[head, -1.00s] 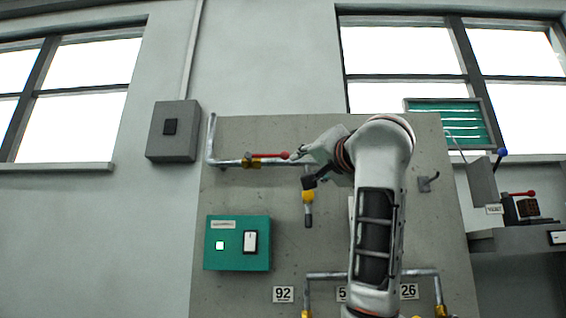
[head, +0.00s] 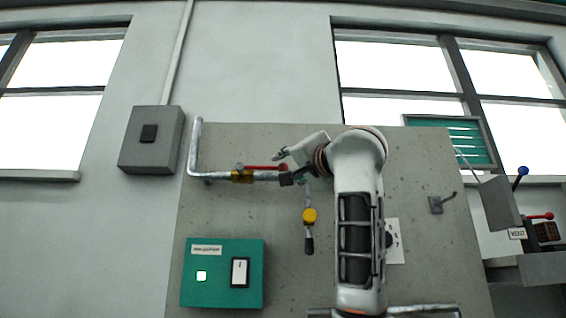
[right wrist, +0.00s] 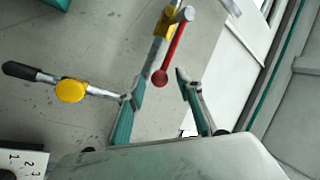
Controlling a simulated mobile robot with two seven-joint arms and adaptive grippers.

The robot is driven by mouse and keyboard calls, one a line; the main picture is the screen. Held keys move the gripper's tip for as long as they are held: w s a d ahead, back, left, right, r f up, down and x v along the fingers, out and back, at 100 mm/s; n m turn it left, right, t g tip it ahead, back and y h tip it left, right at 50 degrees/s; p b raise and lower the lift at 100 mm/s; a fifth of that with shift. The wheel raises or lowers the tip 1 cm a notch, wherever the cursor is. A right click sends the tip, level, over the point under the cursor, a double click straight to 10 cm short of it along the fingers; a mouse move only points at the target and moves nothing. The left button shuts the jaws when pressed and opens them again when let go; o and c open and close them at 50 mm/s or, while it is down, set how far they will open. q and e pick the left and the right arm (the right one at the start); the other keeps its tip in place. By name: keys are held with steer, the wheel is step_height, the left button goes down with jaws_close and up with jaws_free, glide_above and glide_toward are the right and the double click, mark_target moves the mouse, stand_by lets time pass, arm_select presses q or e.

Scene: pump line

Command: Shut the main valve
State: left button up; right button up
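A valve with a yellow body (head: 242,175) sits on the grey pipe on the panel. Its red lever (head: 262,168) lies along the pipe, pointing right. In the right wrist view, the red lever (right wrist: 172,52) ends in a round red knob that lies between my finger tips. My right gripper (head: 283,167) is open around the lever's end; in the right wrist view the gripper (right wrist: 160,92) shows a gap on both sides of the knob. I cannot tell which valve is labelled main. My left gripper is not in view.
A yellow fitting (head: 310,215) with a black-tipped handle hangs just below my gripper. A green switch box (head: 222,293) with a lit lamp is lower left. A grey box (head: 151,140) is on the wall. A lever bench with a VENT label (head: 517,233) stands right.

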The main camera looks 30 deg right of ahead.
steer(key=shift+w+d+r, duration=0.15)
steer(key=shift+w+r, duration=0.05)
steer(key=shift+w, duration=0.5)
steer(key=shift+w+p, duration=0.3)
steer(key=shift+w+r, duration=0.1)
jaws_close()
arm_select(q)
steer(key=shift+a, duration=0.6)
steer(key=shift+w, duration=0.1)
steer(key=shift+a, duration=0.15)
arm_select(e)
steer(key=shift+w+d+f, duration=0.1)
steer(key=shift+d+f, duration=0.05)
steer(key=shift+f, duration=0.1)
